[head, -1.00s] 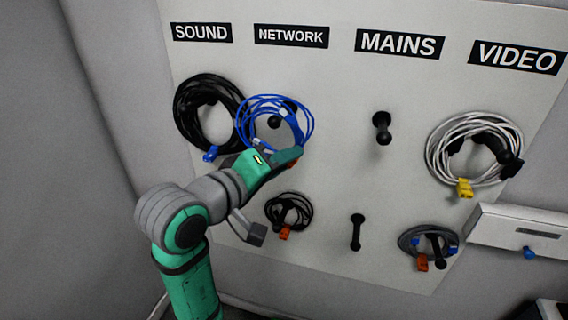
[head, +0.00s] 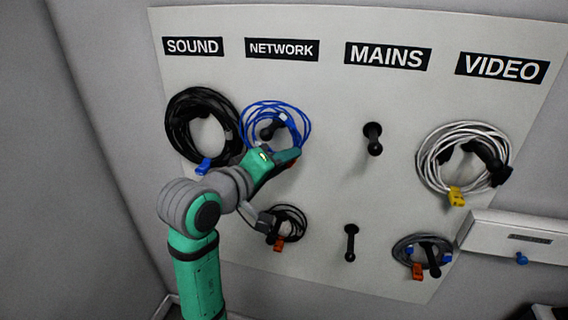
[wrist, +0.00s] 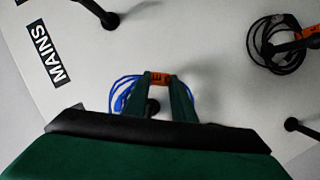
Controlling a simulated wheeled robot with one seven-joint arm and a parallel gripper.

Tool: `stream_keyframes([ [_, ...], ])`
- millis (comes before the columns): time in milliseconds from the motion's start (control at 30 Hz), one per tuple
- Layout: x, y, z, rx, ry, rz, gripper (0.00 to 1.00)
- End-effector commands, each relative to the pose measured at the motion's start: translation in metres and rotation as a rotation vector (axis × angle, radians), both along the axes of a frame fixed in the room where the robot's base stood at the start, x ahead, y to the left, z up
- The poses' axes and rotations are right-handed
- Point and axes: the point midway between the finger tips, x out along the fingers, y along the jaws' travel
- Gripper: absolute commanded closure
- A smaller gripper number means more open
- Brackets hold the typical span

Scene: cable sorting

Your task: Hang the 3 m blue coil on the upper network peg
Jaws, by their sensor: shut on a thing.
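The blue coil (head: 303,117) hangs in a loop at the upper spot under the NETWORK sign. The dark end of the upper network peg (head: 268,131) shows inside its ring; I cannot tell whether the coil rests on it. My gripper (head: 294,156) is at the coil's lower right. In the wrist view my gripper (wrist: 160,82) is shut on the coil's orange tag (wrist: 161,78). Blue cable (wrist: 122,92) shows beside and behind the fingers, with a dark peg end (wrist: 152,106) between them. The tag's text is not readable.
A thick black coil (head: 181,127) hangs close on the left. A small black coil (head: 291,219) hangs below, near my forearm. The upper MAINS peg (head: 373,139) and a lower peg (head: 350,243) are bare. White (head: 430,160) and grey (head: 400,249) coils hang at right.

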Motion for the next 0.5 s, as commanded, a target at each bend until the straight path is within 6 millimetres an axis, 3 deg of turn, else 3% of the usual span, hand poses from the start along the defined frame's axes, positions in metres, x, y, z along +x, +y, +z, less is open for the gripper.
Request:
stream_keyframes([
  [500, 0.029, -0.010, -0.004, 0.000, -0.001, -0.001, 1.00],
])
